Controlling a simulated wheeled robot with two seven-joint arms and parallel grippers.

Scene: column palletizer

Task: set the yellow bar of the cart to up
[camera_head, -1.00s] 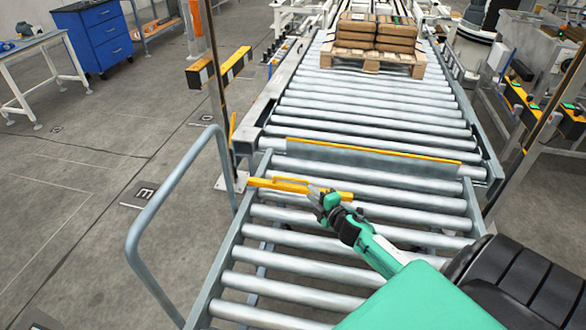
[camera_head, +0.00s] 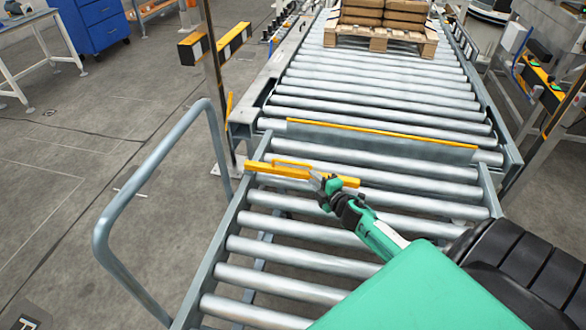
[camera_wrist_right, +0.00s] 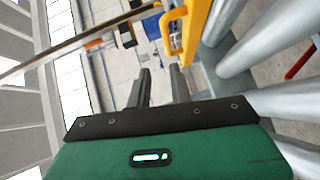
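The yellow bar (camera_head: 262,170) of the cart lies across the near rollers, close to the front end of the cart (camera_head: 232,240). It has a thin raised yellow handle loop on top. My right gripper (camera_head: 318,180) is at the bar's right part in the head view, partly in front of it. In the right wrist view the gripper (camera_wrist_right: 162,85) has its two fingers apart with nothing between them. The yellow bar (camera_wrist_right: 196,22) and its loop show there just beyond and right of the fingers. Whether a finger touches the bar cannot be told. My left gripper is not in view.
A grey plate with a yellow top edge (camera_head: 380,135) stands across the conveyor's end, beyond the bar. A pallet (camera_head: 375,37) with brown boxes sits farther up the conveyor. The cart's tubular handle (camera_head: 150,165) rises at left. A post (camera_head: 213,75) stands beside the conveyor.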

